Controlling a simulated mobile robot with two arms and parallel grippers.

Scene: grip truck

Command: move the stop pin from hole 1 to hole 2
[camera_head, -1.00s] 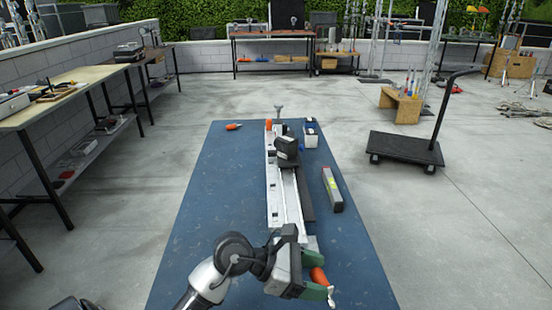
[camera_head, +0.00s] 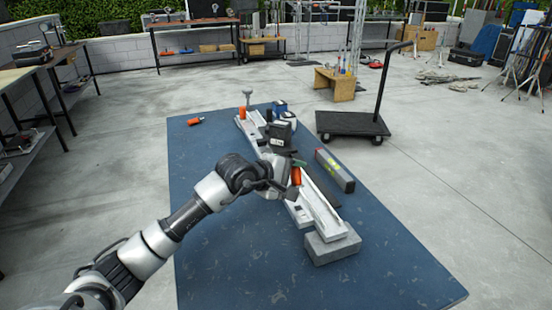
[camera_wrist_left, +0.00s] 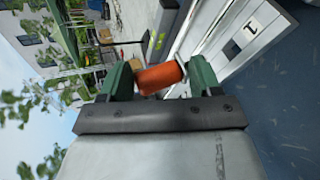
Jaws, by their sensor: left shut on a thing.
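My left gripper (camera_head: 291,184) is above the near half of the pale rail (camera_head: 318,208). Its green fingers (camera_wrist_left: 162,78) are shut on the orange grip of the stop pin (camera_wrist_left: 158,77), which also shows in the head view (camera_head: 296,176). In the left wrist view, a plate marked "1" (camera_wrist_left: 250,25) is on the rail beyond one finger. The pin's lower end is hidden, so I cannot tell whether it is in a hole. A black carriage (camera_head: 279,137) sits on the rail, farther away than the gripper. My right gripper is out of view.
The rail lies on a blue mat (camera_head: 210,175), its near end by a grey block (camera_head: 333,246). A grey bar (camera_head: 335,171) lies to its right. Another orange piece (camera_head: 194,121) lies at far left. A black trolley (camera_head: 352,124) stands beyond the mat.

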